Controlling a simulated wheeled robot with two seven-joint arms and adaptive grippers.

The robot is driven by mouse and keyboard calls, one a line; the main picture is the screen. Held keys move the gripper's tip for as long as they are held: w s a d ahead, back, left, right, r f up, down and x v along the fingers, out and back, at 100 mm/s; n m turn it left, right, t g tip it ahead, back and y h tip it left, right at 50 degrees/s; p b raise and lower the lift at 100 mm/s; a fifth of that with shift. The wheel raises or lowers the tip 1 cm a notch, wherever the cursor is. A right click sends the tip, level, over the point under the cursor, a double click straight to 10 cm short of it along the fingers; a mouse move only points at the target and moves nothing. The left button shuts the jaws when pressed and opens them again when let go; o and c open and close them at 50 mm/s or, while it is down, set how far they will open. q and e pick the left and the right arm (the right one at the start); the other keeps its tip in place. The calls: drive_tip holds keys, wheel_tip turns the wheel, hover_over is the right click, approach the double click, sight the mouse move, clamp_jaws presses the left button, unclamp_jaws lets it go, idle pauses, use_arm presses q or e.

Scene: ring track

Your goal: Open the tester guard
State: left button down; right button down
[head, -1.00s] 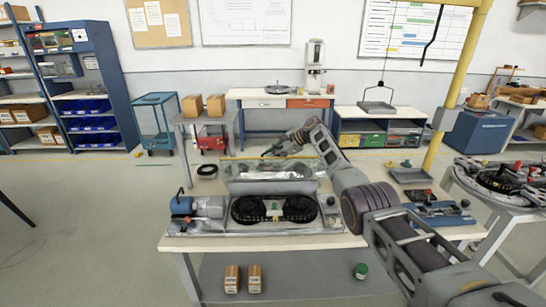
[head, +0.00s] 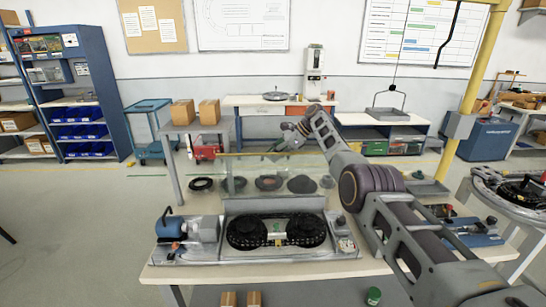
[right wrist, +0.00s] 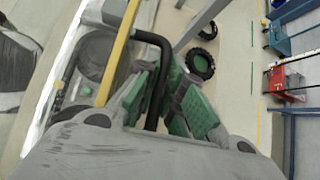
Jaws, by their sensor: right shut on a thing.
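The tester (head: 250,247) stands on the front table, with two dark toothed rings on its deck. Its clear guard (head: 245,172), edged with a yellow bar along the top, stands raised behind the rings. My right gripper (head: 283,147) reaches over from the right to the guard's top edge. In the right wrist view, its green-padded fingers (right wrist: 160,98) are shut around a black bent handle (right wrist: 163,62) beside the yellow bar (right wrist: 120,48). My left gripper is out of view.
A blue motor unit (head: 172,226) sits at the tester's left end. A blue fixture (head: 470,232) lies to the right, beyond my right arm. Several dark discs (head: 270,182) show through the guard. A yellow post (head: 468,100) stands at right.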

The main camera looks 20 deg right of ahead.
drive_tip(key=shift+w+f, duration=0.1)
drive_tip(key=shift+f, duration=0.05)
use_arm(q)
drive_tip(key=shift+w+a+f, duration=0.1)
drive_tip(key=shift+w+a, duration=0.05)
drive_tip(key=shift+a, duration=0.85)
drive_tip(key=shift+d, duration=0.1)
use_arm(e)
drive_tip(key=c, duration=1.8)
unclamp_jaws()
drive_tip(key=shift+c, duration=0.2)
drive_tip(key=shift+d+r, duration=0.35)
drive_tip(key=shift+r, duration=0.1)
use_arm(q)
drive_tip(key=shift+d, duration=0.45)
use_arm(e)
drive_tip(key=v, duration=1.1)
drive_tip(key=shift+d, duration=0.1)
